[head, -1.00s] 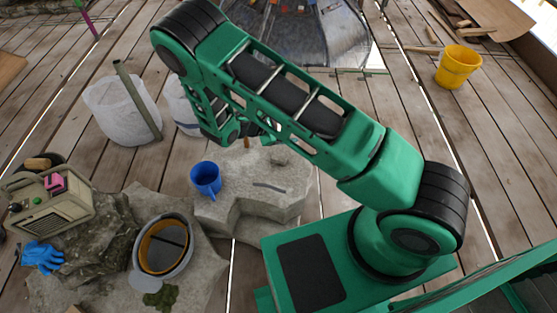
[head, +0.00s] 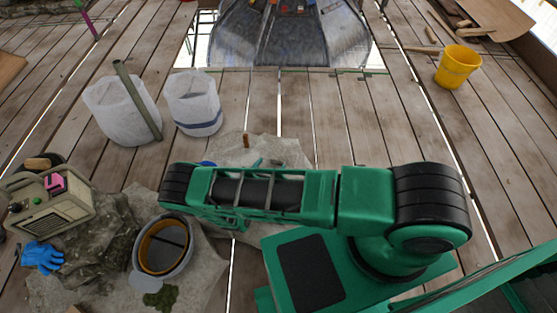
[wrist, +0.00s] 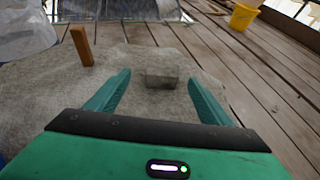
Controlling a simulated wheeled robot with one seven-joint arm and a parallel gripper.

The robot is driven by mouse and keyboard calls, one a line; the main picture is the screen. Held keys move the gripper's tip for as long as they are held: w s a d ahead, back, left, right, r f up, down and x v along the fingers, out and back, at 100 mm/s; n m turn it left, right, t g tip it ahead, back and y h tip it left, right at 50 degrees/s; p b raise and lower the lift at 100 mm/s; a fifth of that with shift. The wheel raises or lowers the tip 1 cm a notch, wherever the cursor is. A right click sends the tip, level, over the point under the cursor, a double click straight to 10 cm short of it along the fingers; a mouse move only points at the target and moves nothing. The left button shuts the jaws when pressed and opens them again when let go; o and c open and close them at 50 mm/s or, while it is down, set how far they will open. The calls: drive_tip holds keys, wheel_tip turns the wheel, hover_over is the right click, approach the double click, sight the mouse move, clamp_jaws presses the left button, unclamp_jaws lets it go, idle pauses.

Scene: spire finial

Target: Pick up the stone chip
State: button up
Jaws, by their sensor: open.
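The stone chip (wrist: 162,78) is a small grey block on a rough grey stone slab (wrist: 140,58). In the wrist view it lies ahead, in line with the gap between my fingertips. My gripper (wrist: 158,84) is open, with one green finger to each side of that gap and nothing held. I cannot tell whether the fingertips reach level with the chip. In the head view my arm hides most of the slab (head: 228,150) and much of my gripper.
An orange-brown upright piece (wrist: 82,46) stands on the slab left of my gripper. A blue mug (head: 208,163) is mostly hidden behind my arm. A yellow bucket (head: 457,67) is far right. The plank floor between is clear.

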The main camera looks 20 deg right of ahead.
sight(278, 160)
drive_tip(key=x, duration=0.3)
drive_tip(key=shift+w+d+f, duration=0.15)
drive_tip(key=shift+w+d, duration=0.05)
drive_tip(key=shift+s+f+x, duration=0.1)
drive_tip(key=shift+f+x, duration=0.05)
drive_tip(key=shift+x, duration=0.75)
drive_tip(key=shift+s+f+x, duration=0.1)
drive_tip(key=shift+s+x, duration=0.05)
drive_tip(key=shift+x, duration=0.7)
drive_tip(key=shift+s+f+x, duration=0.1)
drive_tip(key=shift+f+x, duration=0.05)
drive_tip(key=shift+x, duration=0.75)
drive_tip(key=shift+d, duration=0.15)
drive_tip(key=c, duration=1.3)
